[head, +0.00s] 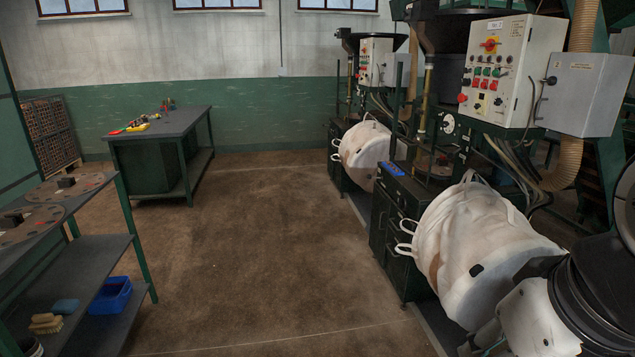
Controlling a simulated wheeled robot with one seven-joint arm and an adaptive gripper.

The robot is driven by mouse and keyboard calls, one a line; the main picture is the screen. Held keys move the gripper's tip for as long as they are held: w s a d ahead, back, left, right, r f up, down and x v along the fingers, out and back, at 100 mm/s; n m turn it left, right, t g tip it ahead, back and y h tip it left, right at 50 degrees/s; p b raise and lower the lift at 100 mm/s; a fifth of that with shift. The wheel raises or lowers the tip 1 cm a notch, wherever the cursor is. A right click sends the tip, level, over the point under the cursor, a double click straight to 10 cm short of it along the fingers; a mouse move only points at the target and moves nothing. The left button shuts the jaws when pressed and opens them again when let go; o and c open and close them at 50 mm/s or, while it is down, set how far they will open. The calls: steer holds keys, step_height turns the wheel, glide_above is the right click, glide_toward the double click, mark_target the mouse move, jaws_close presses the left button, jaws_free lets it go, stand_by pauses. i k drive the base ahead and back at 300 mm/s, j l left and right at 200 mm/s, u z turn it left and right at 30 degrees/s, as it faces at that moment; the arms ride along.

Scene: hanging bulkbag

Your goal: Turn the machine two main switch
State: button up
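Two similar machines stand along the right side, each with a pale control panel. A small label sits above that switch, too small to read. The far control panel (377,62) has a similar small switch (364,49), hard to make out. I cannot tell from the labels which machine is two. White and black links of my arm show at the lower right, below the near panel. My gripper is not in view.
White bulk bags bulge into the aisle from the near machine (475,250) and far machine (364,151). A grey box (588,92) and ribbed hose flank the near panel. A workbench (170,130) and shelf table (70,265) stand left. The middle floor (270,240) is clear.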

mark_target(487, 45)
steer(key=i+u, duration=0.1)
steer(key=i, duration=1.75)
